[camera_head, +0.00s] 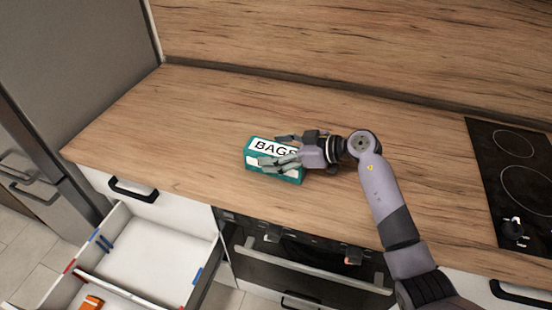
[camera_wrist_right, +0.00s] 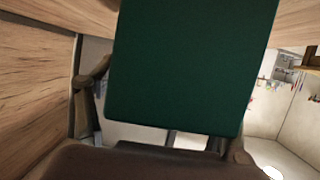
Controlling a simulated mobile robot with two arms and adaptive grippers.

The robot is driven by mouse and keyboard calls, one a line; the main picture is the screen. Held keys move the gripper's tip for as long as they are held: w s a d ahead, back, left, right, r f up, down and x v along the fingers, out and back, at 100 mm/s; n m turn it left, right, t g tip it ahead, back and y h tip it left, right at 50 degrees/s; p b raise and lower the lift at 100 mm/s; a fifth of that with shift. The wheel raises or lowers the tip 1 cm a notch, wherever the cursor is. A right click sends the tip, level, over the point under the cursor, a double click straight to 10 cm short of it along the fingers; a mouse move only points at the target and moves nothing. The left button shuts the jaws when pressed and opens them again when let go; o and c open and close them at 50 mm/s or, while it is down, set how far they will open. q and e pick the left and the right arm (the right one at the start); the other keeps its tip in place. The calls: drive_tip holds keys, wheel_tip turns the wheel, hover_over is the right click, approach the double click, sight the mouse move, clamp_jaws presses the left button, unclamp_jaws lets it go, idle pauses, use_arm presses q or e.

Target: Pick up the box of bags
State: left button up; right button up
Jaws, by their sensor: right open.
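The box of bags (camera_head: 257,168) is teal with a white label reading "BAGS" and sits on the wooden counter, left of my right gripper (camera_head: 278,149). My right gripper is open, its fingers reaching over the box's right part, one along the far side and one in front of the near side. In the right wrist view the box (camera_wrist_right: 190,70) is a dark green face filling the middle, with the right gripper's fingers (camera_wrist_right: 160,100) on either side of it. I cannot tell whether the fingers touch the box. My left gripper is out of view.
The wooden counter (camera_head: 190,120) is clear around the box. A black hob (camera_head: 510,185) lies at the right. Below the counter's front edge, a drawer (camera_head: 155,260) stands open at the lower left, beside the oven (camera_head: 310,262). A splashback (camera_head: 350,45) rises behind.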

drive_tip(key=shift+c, duration=0.4)
drive_tip(key=c, duration=1.3)
drive_tip(key=shift+c, duration=0.6)
drive_tip(key=shift+r, duration=0.1)
